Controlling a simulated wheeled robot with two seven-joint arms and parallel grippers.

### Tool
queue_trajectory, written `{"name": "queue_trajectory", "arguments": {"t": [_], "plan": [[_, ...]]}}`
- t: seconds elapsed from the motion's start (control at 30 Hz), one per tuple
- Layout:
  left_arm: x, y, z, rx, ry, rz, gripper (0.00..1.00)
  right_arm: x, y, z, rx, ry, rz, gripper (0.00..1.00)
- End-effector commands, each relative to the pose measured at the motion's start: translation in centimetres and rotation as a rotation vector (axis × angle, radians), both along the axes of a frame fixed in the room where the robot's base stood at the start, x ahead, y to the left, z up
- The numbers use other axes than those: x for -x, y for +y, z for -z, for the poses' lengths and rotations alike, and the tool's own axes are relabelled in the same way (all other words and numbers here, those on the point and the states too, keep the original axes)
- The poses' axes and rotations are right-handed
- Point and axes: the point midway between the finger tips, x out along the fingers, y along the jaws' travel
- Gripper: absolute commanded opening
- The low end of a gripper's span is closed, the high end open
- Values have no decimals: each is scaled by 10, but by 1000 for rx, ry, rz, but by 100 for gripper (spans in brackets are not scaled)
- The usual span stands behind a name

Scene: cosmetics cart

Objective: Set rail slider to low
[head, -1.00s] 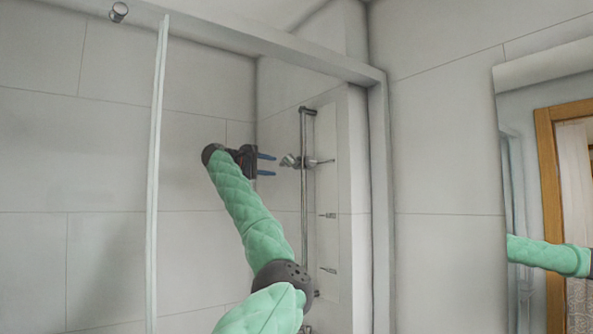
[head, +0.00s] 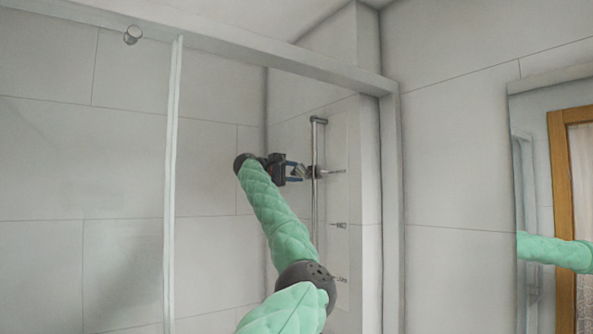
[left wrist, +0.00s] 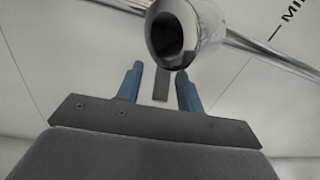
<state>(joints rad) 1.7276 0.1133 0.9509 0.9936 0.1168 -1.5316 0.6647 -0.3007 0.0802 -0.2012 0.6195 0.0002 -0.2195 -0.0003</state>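The vertical chrome shower rail (head: 316,210) stands on the wall inside the shower. Its slider (head: 316,172) sits high on the rail, level with the topmost wall mark. My left gripper (head: 299,172) is at the slider's left side, with its blue fingers pointing at it. In the left wrist view, the fingers (left wrist: 160,85) are apart, with a narrow grey piece showing between them. The slider's chrome, hollow holder end (left wrist: 178,32) is just beyond the fingertips. I cannot tell whether the fingers touch it. My right gripper is out of view.
Two lower wall marks (head: 338,225) (head: 338,279) lie right of the rail. A glass panel edge (head: 172,190) stands left of my arm. The shower frame (head: 389,200) stands to the right, with a mirror (head: 528,190) beyond it reflecting a green arm.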

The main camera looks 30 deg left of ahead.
Motion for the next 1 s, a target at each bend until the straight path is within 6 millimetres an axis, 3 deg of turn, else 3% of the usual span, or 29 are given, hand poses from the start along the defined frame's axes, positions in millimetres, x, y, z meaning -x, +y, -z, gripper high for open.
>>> {"name": "queue_trajectory", "arguments": {"t": [0.23, 0.4, 0.43, 0.73, 1.0], "plan": [[-1, 0, 1, 0, 1, 0, 35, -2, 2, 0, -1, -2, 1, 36], [0, 0, 1, 0, 0, 0, 2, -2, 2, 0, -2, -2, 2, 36], [0, 0, 1, 0, 0, 0, 0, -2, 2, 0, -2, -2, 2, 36], [0, -1, 4, 0, 1, 0, 0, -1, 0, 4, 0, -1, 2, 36], [-1, -11, 23, -2, 1, 0, 0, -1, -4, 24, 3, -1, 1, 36]]}}
